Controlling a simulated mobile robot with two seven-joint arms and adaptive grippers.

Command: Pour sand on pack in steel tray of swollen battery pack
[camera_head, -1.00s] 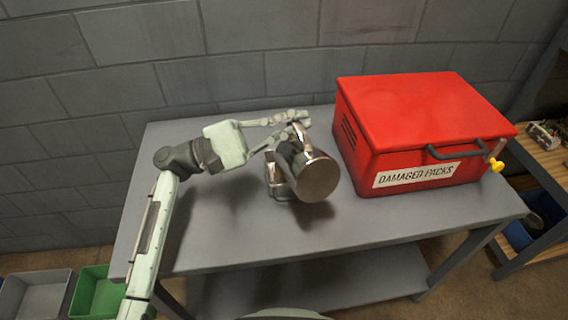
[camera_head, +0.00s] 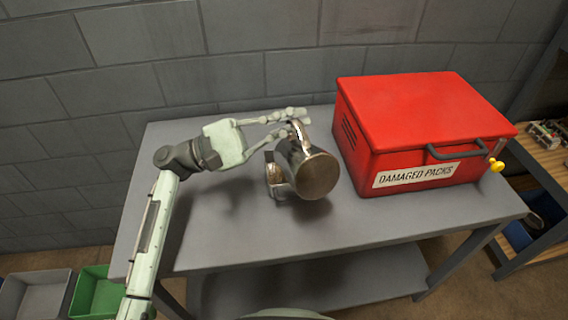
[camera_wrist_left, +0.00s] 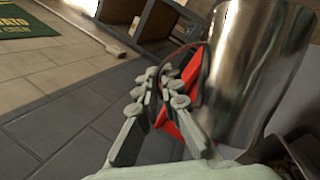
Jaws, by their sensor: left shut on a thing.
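A shiny steel jug (camera_head: 295,160) is held tilted above the grey table, its round end turned toward the head camera. I cannot tell whether that brownish face is its base or its contents. It also shows large in the left wrist view (camera_wrist_left: 250,70). My left gripper (camera_head: 297,119) is shut on the jug's handle at its upper side; its fingers also show in the left wrist view (camera_wrist_left: 172,92). A small steel tray (camera_head: 273,183) is partly hidden behind and below the jug. The battery pack and any falling sand cannot be made out. My right gripper is out of view.
A red box (camera_head: 425,115) labelled "DAMAGED PACKS" stands on the table (camera_head: 230,240), close to the jug's right. The table's front is clear. Green (camera_head: 97,293) and grey (camera_head: 35,295) bins are at lower left. A wooden-topped shelf (camera_head: 545,155) is at far right.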

